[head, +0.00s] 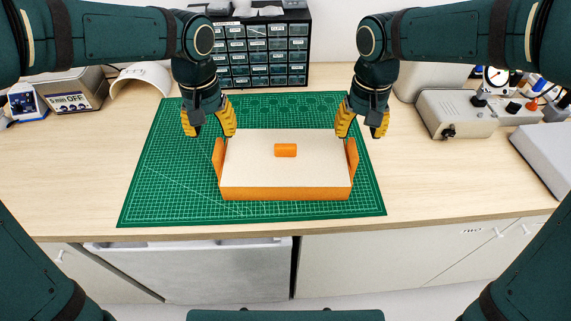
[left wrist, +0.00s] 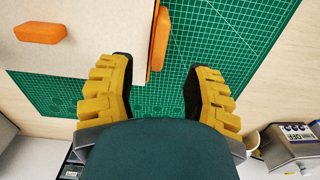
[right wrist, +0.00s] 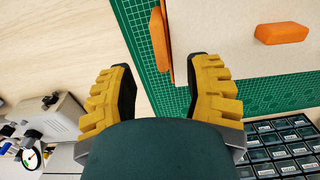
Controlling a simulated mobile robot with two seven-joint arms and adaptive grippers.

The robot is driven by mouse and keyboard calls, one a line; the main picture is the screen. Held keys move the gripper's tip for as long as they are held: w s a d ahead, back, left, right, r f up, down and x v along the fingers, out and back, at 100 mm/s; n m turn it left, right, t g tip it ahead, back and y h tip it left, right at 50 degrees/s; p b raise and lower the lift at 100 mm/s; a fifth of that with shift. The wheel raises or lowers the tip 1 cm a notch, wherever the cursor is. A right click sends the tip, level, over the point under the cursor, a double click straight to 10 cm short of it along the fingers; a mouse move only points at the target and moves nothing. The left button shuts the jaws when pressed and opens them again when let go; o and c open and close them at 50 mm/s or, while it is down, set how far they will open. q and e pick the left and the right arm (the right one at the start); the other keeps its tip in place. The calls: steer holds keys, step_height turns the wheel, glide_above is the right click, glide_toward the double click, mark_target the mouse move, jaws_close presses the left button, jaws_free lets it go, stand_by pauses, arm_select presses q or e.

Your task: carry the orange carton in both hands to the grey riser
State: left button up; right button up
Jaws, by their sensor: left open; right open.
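The orange carton (head: 285,193) has a cream top and lies flat on the green cutting mat (head: 165,190). An orange block (head: 285,150) sits on its top. It has an orange handle at its left end (head: 219,158) and one at its right end (head: 352,158). My left gripper (head: 209,125) is open and empty above the left handle, which shows between its fingers in the left wrist view (left wrist: 160,38). My right gripper (head: 362,128) is open and empty above the right handle, also in the right wrist view (right wrist: 159,45). I cannot surely pick out the grey riser.
A drawer cabinet (head: 265,55) stands behind the mat. Instruments (head: 455,113) and a pale grey slab (head: 540,150) stand at the right. A meter box (head: 70,100) and a white curved piece (head: 145,78) are at the left. Bare bench shows on both sides of the mat.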

mark_target(217, 148)
arm_select(q)
steer(key=shift+f, duration=3.2)
arm_select(e)
steer(key=shift+f, duration=3.2)
arm_select(q)
jaws_close()
arm_select(e)
jaws_close()
